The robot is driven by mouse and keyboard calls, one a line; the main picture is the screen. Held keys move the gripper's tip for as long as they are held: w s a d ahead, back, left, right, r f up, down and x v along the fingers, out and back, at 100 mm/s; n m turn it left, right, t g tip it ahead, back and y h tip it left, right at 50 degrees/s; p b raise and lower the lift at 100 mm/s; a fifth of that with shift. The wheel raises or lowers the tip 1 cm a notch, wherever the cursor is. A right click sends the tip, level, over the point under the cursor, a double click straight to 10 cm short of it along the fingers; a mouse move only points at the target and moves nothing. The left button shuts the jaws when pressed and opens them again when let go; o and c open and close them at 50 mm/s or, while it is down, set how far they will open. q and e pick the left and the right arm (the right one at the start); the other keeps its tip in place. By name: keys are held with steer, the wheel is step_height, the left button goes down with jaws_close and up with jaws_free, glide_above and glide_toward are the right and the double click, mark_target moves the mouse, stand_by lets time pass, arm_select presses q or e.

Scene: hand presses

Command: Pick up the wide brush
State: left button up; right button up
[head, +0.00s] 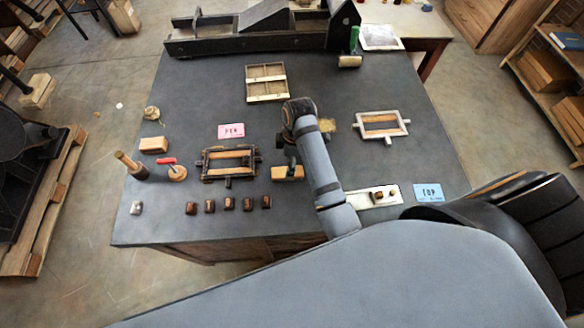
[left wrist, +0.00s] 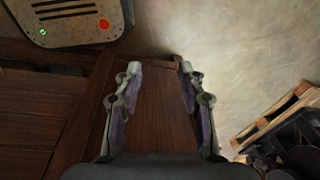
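A tan wooden piece with a dark part on it (head: 288,174), seemingly the wide brush, lies on the dark table top left of the middle arm. My right arm reaches up over the table and bends down towards this piece. My right gripper (head: 291,160) is small and dark there; I cannot tell whether it touches the piece or how far its fingers are apart. My left gripper (left wrist: 156,92) is open and empty in the left wrist view, with its two fingers apart in front of brown wood panelling. It does not show in the head view.
On the table (head: 200,95) stand a dark frame (head: 230,152), a white frame (head: 382,117), a divided wooden tray (head: 266,97) and several small brown blocks (head: 228,204). A white tray (head: 371,198) lies right of the arm. A long press (head: 262,43) fills the back edge.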

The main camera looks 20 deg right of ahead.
steer(key=f, duration=0.2)
steer(key=shift+a+f, duration=0.25)
steer(key=shift+f, duration=0.05)
steer(key=shift+w+d+f, duration=0.2)
steer(key=shift+f, duration=0.25)
steer(key=shift+w+d+f, duration=0.15)
steer(key=shift+d+f, duration=0.05)
steer(key=shift+f, duration=0.25)
steer(key=f, duration=0.3)
steer(key=shift+a+f, duration=0.35)
steer(key=shift+f, duration=0.25)
steer(key=c, duration=1.3)
arm_select(q)
steer(key=shift+w+d, duration=0.15)
steer(key=shift+w, duration=0.2)
arm_select(e)
steer(key=shift+w+r, duration=0.1)
